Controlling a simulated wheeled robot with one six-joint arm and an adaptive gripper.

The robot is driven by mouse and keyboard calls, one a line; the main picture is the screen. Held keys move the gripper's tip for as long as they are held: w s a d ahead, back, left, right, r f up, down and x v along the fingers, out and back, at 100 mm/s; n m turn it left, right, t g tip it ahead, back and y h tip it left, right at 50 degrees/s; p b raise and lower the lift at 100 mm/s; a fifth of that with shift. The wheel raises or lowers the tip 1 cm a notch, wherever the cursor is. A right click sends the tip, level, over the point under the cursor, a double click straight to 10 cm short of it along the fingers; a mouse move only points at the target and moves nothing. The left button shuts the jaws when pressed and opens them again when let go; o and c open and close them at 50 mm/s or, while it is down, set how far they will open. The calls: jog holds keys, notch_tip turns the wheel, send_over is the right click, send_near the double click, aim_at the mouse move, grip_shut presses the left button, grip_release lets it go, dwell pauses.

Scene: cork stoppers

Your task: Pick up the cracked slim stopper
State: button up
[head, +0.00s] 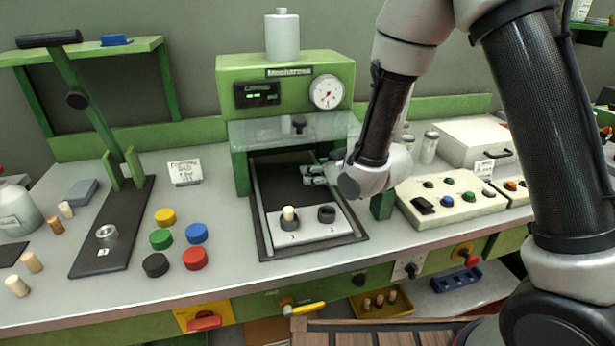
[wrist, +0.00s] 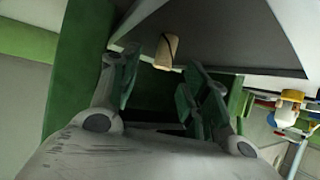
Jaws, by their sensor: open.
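A pale slim cork stopper (head: 289,213) stands upright in the left holder of the light plate (head: 310,234) in the press. In the wrist view a tan stopper (wrist: 166,51) with a dark, crack-like line lies beyond the gap between my fingers, apart from them. It looks like the one in the plate, but I cannot be sure. My gripper (head: 306,174) is open and empty. It reaches leftward into the press, behind and right of the stopper, and both fingers show in the wrist view (wrist: 165,85).
The green press (head: 285,70) has a clear guard (head: 268,132) above my gripper. A control box (head: 460,202) stands at right. Coloured caps (head: 166,217) and several loose corks (head: 32,262) are at left.

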jog(key=x, duration=0.5)
jog(key=shift+a, duration=0.15)
jog(key=shift+s, duration=0.1)
jog(key=c, duration=0.7)
